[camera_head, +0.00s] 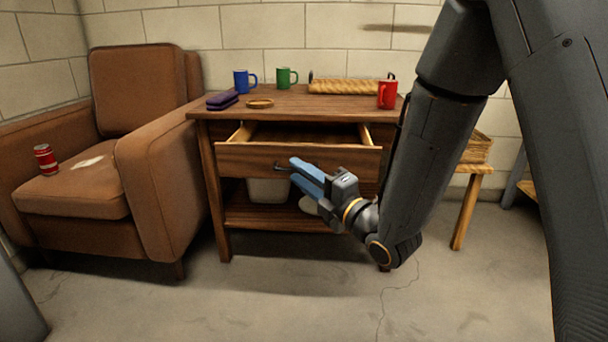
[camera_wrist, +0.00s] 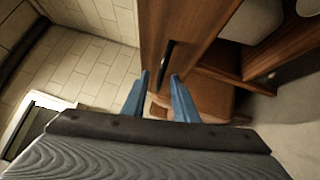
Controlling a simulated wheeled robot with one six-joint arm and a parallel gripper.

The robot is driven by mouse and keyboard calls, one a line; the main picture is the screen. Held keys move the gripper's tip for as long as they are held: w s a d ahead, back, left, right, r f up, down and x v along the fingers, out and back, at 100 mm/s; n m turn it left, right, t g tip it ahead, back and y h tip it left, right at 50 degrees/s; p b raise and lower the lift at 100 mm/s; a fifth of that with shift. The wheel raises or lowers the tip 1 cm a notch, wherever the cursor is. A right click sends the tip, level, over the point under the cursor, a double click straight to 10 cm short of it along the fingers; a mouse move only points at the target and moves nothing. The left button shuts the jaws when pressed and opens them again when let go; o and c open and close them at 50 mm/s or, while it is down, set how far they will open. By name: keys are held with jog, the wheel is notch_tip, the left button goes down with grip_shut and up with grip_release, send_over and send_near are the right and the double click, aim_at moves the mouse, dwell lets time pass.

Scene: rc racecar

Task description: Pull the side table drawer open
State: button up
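The wooden side table (camera_head: 205,170) stands against the wall in the head view. Its drawer (camera_head: 240,160) is partly out, with its side walls and some of its inside showing. The drawer front fills the upper middle of the wrist view (camera_wrist: 190,30). The dark handle (camera_wrist: 166,58) lies ahead of and between my blue fingertips there; in the head view it is partly hidden by my fingers. My gripper (camera_head: 293,169) is at the drawer front, its fingers apart, also in the wrist view (camera_wrist: 159,76). I cannot tell whether a finger touches the handle.
On the tabletop stand a blue mug (camera_head: 241,81), a green mug (camera_head: 285,78), a red mug (camera_head: 387,95), a purple case (camera_head: 222,100) and a wicker tray (camera_head: 345,86). A brown armchair (camera_head: 165,190) is close on the left. The floor (camera_head: 290,290) in front is clear.

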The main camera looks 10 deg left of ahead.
jog(key=p+v, duration=0.2)
jog(key=v, duration=0.5)
jog(key=shift+s+d, duration=0.3)
